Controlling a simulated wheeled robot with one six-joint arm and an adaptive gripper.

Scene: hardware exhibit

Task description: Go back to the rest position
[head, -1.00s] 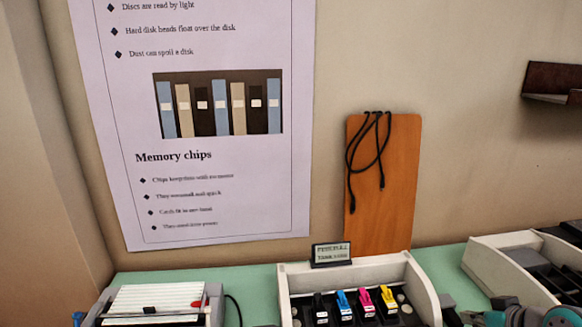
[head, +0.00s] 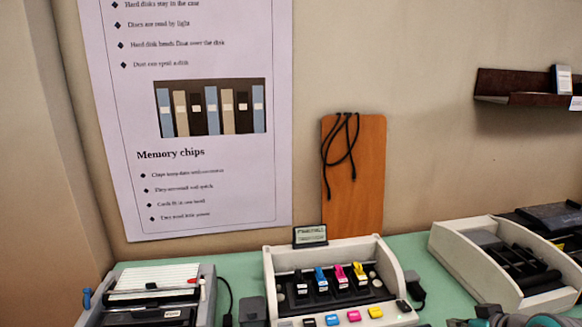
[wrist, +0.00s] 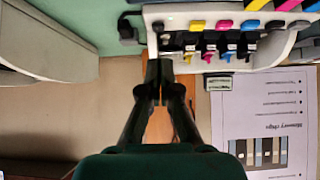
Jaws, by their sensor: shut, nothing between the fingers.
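My gripper (wrist: 159,80) is in the wrist view, with its dark fingers together and nothing between them. The wrist view is upside down. The fingertips overlap, in the picture, the edge of a white ink cartridge unit (wrist: 178,12); I cannot tell the distance. A teal and grey part of my arm shows at the lower right edge of the head view, where the gripper itself is out of sight.
The cartridge unit (head: 272,270) stands on a green table (head: 240,266) against the wall. A printer-like device (head: 150,290) is left of it. A white-sided device (head: 455,245) is to the right. A wooden board (head: 355,185) leans behind. A brown shelf (head: 500,85) is on the wall.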

